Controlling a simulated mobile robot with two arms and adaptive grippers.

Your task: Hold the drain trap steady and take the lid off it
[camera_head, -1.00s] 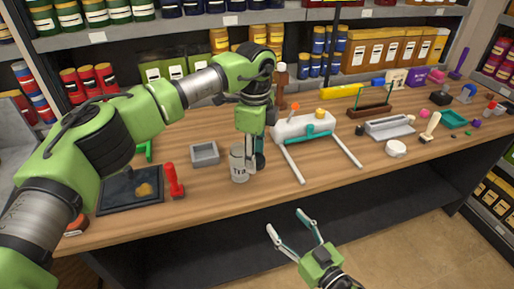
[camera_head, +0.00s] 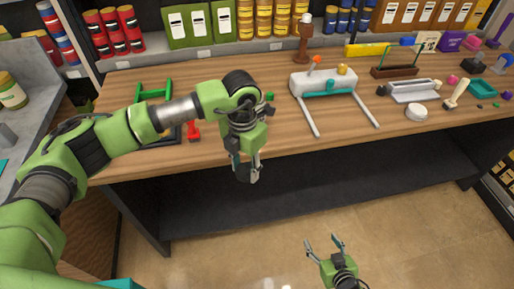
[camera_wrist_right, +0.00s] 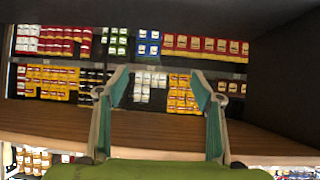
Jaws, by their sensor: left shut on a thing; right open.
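The drain trap appears to be the small grey cylinder (camera_head: 243,176) in the head view. My left gripper (camera_head: 245,164) is shut on it and holds it in front of the table's front edge, pointing down. The gripper and shade cover much of it, and I cannot make out its lid. My right gripper (camera_head: 323,241) is open and empty, lower right of the trap and apart from it, over the floor side. In the right wrist view its two open fingers (camera_wrist_right: 160,74) frame only distant shelves, with nothing between them.
A white pump body with a teal part (camera_head: 322,84) stands on the wooden table (camera_head: 285,135). A red-handled tool (camera_head: 193,130) and a green frame (camera_head: 153,92) lie at the left, partly behind my left arm. A white round piece (camera_head: 416,112) lies at the right. The front floor (camera_head: 270,240) is clear.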

